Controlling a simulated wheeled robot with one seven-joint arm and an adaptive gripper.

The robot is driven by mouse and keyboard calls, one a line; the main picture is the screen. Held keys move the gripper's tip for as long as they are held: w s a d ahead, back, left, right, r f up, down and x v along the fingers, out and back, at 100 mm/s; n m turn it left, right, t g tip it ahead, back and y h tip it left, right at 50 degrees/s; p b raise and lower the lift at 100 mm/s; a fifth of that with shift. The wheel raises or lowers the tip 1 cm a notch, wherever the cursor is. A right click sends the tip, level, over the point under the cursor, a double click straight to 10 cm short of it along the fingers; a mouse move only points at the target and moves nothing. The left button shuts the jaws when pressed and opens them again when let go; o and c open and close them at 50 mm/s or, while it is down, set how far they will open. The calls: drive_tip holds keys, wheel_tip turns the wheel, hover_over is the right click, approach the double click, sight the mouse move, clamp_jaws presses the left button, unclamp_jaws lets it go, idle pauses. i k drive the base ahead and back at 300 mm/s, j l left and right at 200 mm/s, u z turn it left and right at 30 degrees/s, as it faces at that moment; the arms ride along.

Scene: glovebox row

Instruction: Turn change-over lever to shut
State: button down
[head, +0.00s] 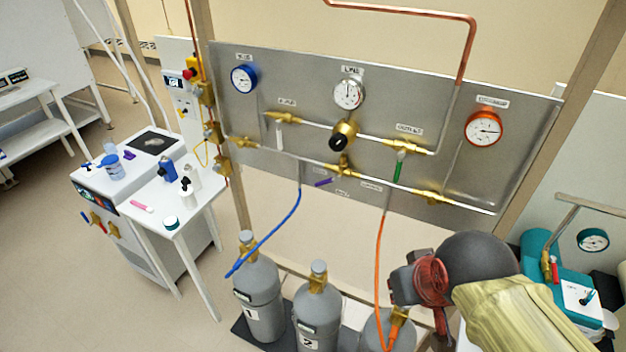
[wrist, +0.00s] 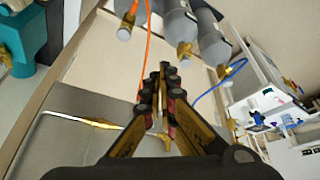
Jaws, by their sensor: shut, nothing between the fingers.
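The grey gas panel (head: 290,90) stands across the middle of the head view. A purple lever (head: 323,182) sits low on it, close to a brass body on the lower pipe and near small labels. It looks like the change-over lever, but I cannot read its label. A white lever (head: 279,136) and a green lever (head: 399,170) hang from other brass valves. My gripper (wrist: 168,72) is shut and empty in the wrist view, with the panel's lower edge behind it. In the head view my wrist is at the lower right, apart from the purple lever; the fingertips are unclear.
Grey cylinders (head: 258,290) stand below the panel, with a blue hose (head: 290,216) and an orange hose (head: 379,262) rising to it. A white table (head: 195,205) with small items is at left. A teal device (head: 560,285) is at right, near my arm.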

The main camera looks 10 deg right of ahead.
sight(338, 177)
drive_tip(key=i+j, duration=0.7)
drive_tip(key=j, duration=0.2)
